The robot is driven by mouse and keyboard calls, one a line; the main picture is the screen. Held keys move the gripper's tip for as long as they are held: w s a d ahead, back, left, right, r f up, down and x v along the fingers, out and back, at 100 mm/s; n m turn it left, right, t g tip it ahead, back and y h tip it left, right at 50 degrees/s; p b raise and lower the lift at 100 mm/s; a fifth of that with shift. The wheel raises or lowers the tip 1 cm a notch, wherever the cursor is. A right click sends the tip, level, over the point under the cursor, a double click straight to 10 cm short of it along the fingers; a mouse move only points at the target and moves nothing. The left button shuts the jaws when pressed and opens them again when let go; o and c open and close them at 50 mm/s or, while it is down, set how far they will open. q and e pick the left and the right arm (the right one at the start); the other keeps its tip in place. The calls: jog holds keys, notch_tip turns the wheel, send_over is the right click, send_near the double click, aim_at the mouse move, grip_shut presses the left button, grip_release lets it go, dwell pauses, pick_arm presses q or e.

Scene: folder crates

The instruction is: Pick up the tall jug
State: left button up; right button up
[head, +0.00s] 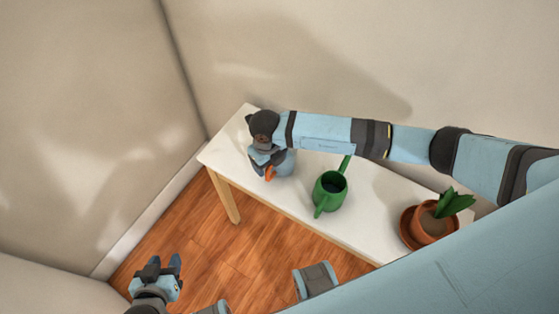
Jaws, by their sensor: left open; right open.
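My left gripper (164,271) is open and empty, low at the left over the floor, away from the table.
A green watering can (329,192) stands right of the vessel on the table (232,152). A potted plant in a terracotta pot (430,229) is at the table's right part. Walls close off the back and left. Wooden floor is clear in front.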

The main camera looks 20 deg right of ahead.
jog(key=shift+f, duration=0.25)
jog(key=c, duration=1)
jog(key=shift+r, duration=0.25)
notch_tip(320, 180, up, 20)
jog(key=shift+f, duration=0.25)
dwell(0.4)
dwell(0.3)
